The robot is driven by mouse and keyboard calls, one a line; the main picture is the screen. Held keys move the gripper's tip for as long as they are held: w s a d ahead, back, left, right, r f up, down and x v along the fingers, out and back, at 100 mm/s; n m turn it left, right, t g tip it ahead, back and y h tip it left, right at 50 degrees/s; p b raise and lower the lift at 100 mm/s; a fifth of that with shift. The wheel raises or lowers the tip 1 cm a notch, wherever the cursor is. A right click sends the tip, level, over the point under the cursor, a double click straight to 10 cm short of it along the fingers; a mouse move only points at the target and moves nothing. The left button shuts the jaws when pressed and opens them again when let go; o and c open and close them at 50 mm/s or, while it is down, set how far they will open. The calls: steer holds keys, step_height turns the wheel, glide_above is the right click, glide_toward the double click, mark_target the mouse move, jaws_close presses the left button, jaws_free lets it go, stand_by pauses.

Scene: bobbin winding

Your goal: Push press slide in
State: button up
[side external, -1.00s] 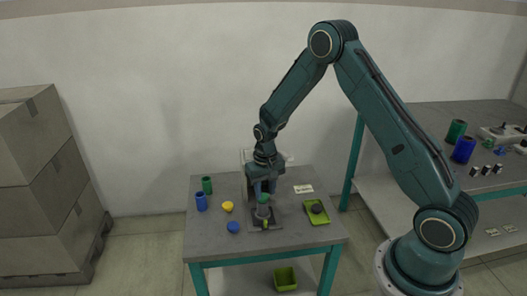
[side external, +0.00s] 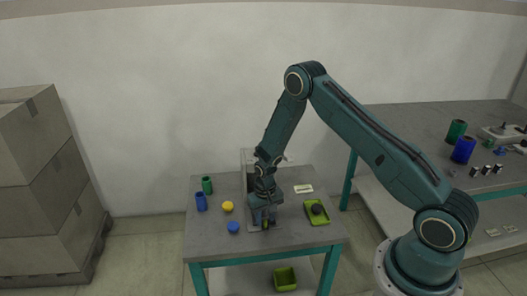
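The winding fixture stands mid-table. Its grey upright (side external: 249,160) shows behind my arm, and a yellow-and-dark part (side external: 266,224) shows at its front. My gripper (side external: 265,217) is low over the front of the fixture and covers most of it. The press slide cannot be made out behind my gripper, nor can I tell whether the two touch. The fingers are too small and hidden to show whether they are open or shut.
Left of the fixture are a green spool (side external: 207,185), a blue spool (side external: 201,202), a yellow piece (side external: 228,206) and a blue piece (side external: 233,227). At right are a green tray (side external: 311,206) with a dark round item and a white label (side external: 303,189). The front table edge is clear.

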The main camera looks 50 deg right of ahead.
steer(key=shift+f, duration=0.35)
jaws_close()
steer(key=shift+w+d, duration=1.45)
steer(key=shift+w, duration=0.05)
jaws_free()
